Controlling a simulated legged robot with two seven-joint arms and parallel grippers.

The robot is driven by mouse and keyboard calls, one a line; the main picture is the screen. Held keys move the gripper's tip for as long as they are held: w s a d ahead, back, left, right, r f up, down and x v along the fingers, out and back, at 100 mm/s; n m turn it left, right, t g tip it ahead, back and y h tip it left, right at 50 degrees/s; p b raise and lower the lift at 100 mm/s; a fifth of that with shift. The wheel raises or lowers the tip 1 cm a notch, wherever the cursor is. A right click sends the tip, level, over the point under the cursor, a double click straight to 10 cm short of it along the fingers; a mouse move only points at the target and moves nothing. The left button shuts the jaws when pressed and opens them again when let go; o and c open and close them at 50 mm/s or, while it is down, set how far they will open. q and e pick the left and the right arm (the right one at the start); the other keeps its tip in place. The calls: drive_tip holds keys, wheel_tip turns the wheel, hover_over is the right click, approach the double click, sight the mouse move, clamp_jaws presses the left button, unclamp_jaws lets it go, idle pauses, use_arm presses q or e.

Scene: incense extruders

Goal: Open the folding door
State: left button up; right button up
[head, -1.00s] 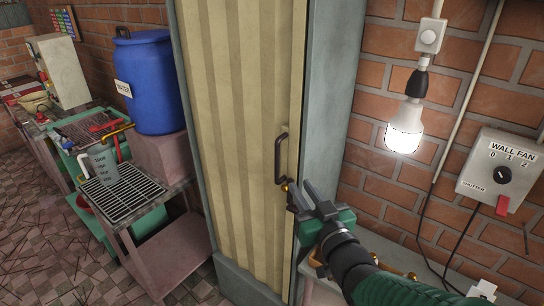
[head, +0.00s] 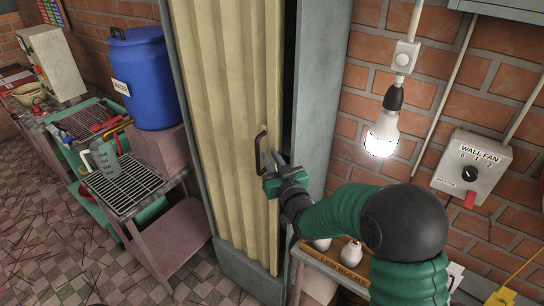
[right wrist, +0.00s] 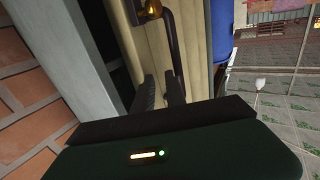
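The folding door (head: 222,130) is a pleated cream panel in a grey-green frame (head: 322,100). A dark gap shows between its right edge and the frame, so it stands slightly open. A dark bar handle (head: 259,152) is near that edge; it also shows in the right wrist view (right wrist: 173,35), beside a brass latch (right wrist: 152,10). My right gripper (head: 273,161) is at the handle's right side, by its lower part. In the right wrist view its two fingers (right wrist: 162,92) are apart, with door surface between them. Whether a finger touches the handle cannot be told. My left gripper is out of view.
A blue barrel (head: 145,78) stands on a pink block left of the door. A metal cart with a rack (head: 124,186) is below it. On the right are a lit bulb (head: 382,134), a wall fan switch box (head: 471,168) and a low bench of bulbs (head: 340,268).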

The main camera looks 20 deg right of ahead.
drive_tip(key=shift+w+a, duration=0.15)
drive_tip(key=shift+a, duration=0.2)
drive_tip(key=shift+c, duration=0.3)
drive_tip(key=shift+a, duration=0.2)
clamp_jaws()
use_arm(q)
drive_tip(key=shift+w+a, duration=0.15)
use_arm(e)
drive_tip(key=shift+d, duration=0.4)
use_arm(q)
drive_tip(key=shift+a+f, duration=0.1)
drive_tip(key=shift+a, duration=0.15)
use_arm(e)
drive_tip(key=shift+a, duration=0.3)
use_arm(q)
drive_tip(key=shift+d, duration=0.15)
use_arm(e)
drive_tip(key=shift+d, duration=0.15)
drive_tip(key=shift+o, duration=0.3)
unclamp_jaws()
